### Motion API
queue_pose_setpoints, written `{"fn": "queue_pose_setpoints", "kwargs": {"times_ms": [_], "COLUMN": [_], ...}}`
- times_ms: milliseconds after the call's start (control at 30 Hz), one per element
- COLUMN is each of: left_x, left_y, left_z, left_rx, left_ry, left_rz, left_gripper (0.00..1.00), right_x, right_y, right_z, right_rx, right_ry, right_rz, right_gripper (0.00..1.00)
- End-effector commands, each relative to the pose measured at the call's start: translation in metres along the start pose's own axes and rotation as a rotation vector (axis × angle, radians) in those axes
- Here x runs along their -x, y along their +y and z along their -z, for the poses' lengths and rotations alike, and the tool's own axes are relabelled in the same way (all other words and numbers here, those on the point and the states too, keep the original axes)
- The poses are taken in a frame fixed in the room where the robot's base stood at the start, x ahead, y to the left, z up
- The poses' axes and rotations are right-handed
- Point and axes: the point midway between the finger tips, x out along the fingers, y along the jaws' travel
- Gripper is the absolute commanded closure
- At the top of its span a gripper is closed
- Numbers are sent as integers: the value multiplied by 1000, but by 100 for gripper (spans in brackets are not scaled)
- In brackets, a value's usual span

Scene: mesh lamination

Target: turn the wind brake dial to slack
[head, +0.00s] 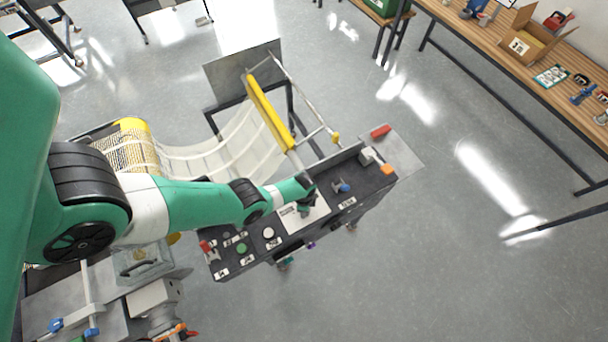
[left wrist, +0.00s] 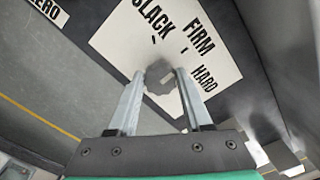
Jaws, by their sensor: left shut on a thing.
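The wind brake dial (left wrist: 160,76) is a grey knob on a white label plate (left wrist: 122,38) marked SLACK, FIRM and HARD. In the left wrist view, SLACK is at upper left, FIRM at the top and HARD at right. The two metal fingers of my left gripper (left wrist: 160,86) are on either side of the dial and shut on it. The dial's pointer cannot be made out. In the head view, my left gripper (head: 305,206) reaches down onto the white plate (head: 314,214) on the dark control panel and hides the dial. My right gripper does not show.
The panel (head: 292,242) also carries a green button (head: 242,248), a white knob (head: 268,233) and a blue-handled part (head: 342,187). A mesh web (head: 220,150) runs behind my arm to a yellow roller (head: 268,112).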

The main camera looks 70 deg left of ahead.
Motion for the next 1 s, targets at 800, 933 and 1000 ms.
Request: {"fn": "queue_pose_setpoints", "kwargs": {"times_ms": [800,933,1000], "left_x": [0,0,0], "left_y": [1,2,2], "left_z": [0,0,0], "left_rx": [219,334,401], "left_ry": [0,0,0], "left_rz": [0,0,0], "left_gripper": [100,100,100], "right_x": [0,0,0], "right_y": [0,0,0], "right_z": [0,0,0], "right_rx": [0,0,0], "right_ry": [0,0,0], "right_rz": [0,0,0], "right_gripper": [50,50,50]}}
